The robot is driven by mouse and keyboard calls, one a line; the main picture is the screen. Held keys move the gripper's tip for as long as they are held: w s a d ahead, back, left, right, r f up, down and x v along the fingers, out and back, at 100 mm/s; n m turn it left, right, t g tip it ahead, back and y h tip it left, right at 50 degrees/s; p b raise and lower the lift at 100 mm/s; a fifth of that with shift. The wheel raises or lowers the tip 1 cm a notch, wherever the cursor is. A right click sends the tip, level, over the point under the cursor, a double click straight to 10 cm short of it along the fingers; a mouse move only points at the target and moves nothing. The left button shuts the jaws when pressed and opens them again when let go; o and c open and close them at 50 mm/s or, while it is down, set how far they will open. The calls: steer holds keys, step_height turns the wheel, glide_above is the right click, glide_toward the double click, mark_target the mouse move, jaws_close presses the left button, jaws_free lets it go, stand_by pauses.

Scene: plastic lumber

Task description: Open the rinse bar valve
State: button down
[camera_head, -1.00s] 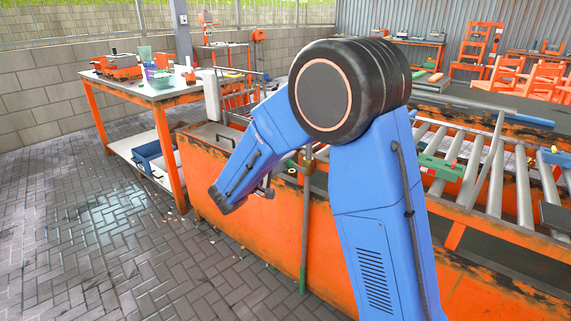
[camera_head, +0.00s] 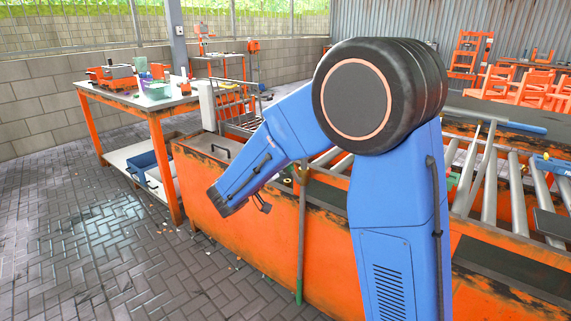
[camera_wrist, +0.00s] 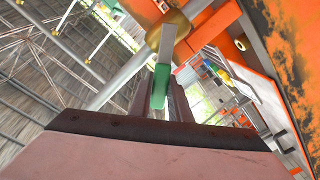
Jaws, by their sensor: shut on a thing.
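The valve has a brass body (camera_wrist: 178,36) on a grey pipe (camera_wrist: 122,80) in the wrist view. Its flat grey lever (camera_wrist: 167,46) ends in a green grip (camera_wrist: 158,86). The lever stands at a slant to the pipe in this view. My gripper (camera_wrist: 167,98) is shut on the green grip, with one dark finger on each side. In the head view the brass body (camera_head: 301,172) sits on the upright pipe (camera_head: 302,235) in front of the orange tank. My gripper (camera_head: 262,202) shows there only as a small dark shape left of the pipe, and the lever is not clear.
The rusty orange tank wall (camera_head: 250,225) stands close behind the pipe. A roller conveyor (camera_head: 490,185) lies to the right. A workbench (camera_head: 135,98) with tools stands at the left back. The paved floor (camera_head: 95,240) is free at the front left.

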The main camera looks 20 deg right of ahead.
steer(key=shift+s, duration=0.1)
stand_by(0.4)
steer(key=c, duration=1.6)
jaws_free()
steer(key=shift+c, duration=0.2)
